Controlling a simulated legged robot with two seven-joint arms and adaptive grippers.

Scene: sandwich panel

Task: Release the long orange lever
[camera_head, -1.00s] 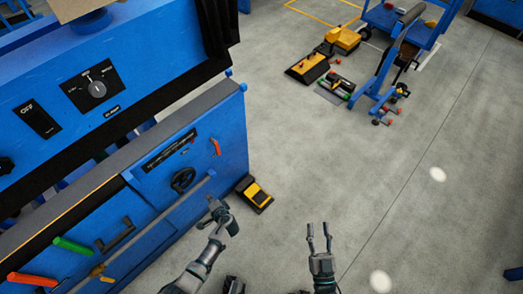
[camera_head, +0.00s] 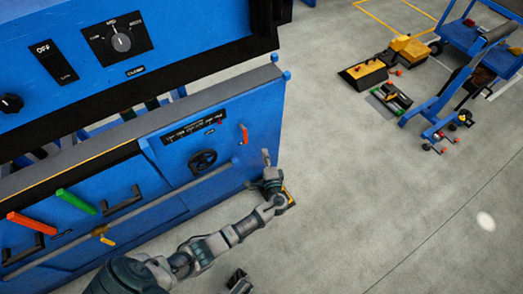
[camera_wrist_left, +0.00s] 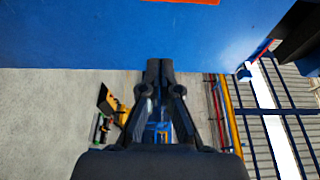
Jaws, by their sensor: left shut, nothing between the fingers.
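A long orange lever (camera_head: 32,223) sits on the blue panel front at the lower left in the head view. A shorter upright orange lever (camera_head: 244,134) is near the panel's right end. My left gripper (camera_head: 266,157) is shut and empty by the panel's right end, a little below and right of the short lever and far right of the long one. In the left wrist view its fingers (camera_wrist_left: 160,66) are together, pointing at a blue surface. An orange piece (camera_wrist_left: 195,2) is cut off at the top edge; I cannot tell which lever it is.
A control box with a rotary knob (camera_head: 121,42) rises above. Open grey floor (camera_head: 390,190) lies to the right, with carts and tools farther back.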

